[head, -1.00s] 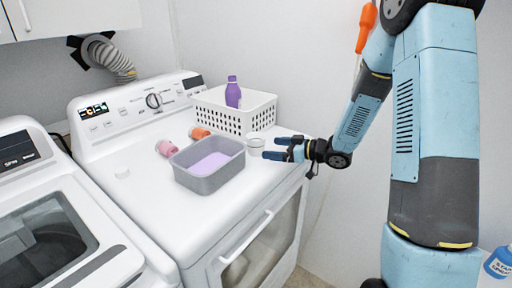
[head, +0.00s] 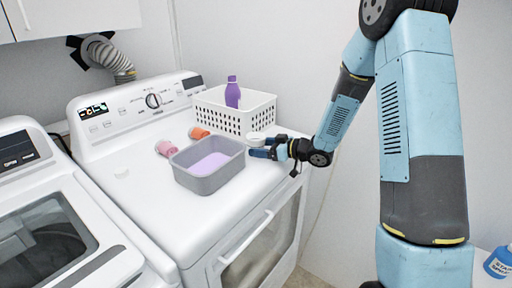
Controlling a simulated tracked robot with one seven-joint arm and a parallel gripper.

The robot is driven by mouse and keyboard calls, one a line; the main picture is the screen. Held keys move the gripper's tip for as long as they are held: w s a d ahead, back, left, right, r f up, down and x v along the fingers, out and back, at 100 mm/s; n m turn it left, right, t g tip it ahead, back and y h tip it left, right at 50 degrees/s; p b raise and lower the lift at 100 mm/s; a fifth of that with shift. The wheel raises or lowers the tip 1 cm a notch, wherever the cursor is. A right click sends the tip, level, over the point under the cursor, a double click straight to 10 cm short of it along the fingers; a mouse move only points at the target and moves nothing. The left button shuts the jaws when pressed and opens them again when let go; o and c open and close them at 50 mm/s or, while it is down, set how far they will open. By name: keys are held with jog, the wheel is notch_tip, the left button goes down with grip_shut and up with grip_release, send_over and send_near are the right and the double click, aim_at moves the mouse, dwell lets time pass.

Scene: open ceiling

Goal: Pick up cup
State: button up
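A small white cup (head: 256,138) stands on the white dryer top (head: 145,215), between the grey tub and the dryer's right edge. My gripper (head: 264,146) reaches in from the right at the cup's height. Its two blue fingers are spread apart, one toward the back and one toward the front, with their tips close to the cup. The near finger hides part of the cup's lower side. I cannot tell whether the fingers touch it.
A grey tub (head: 208,183) with lilac contents sits just left of the cup. A white perforated basket (head: 230,118) with a purple bottle (head: 232,92) stands behind. Pink (head: 165,148) and orange (head: 199,133) containers lie at the left.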

jog(key=c, duration=0.8)
jog(key=shift+o, duration=0.2)
jog(key=shift+r, duration=0.2)
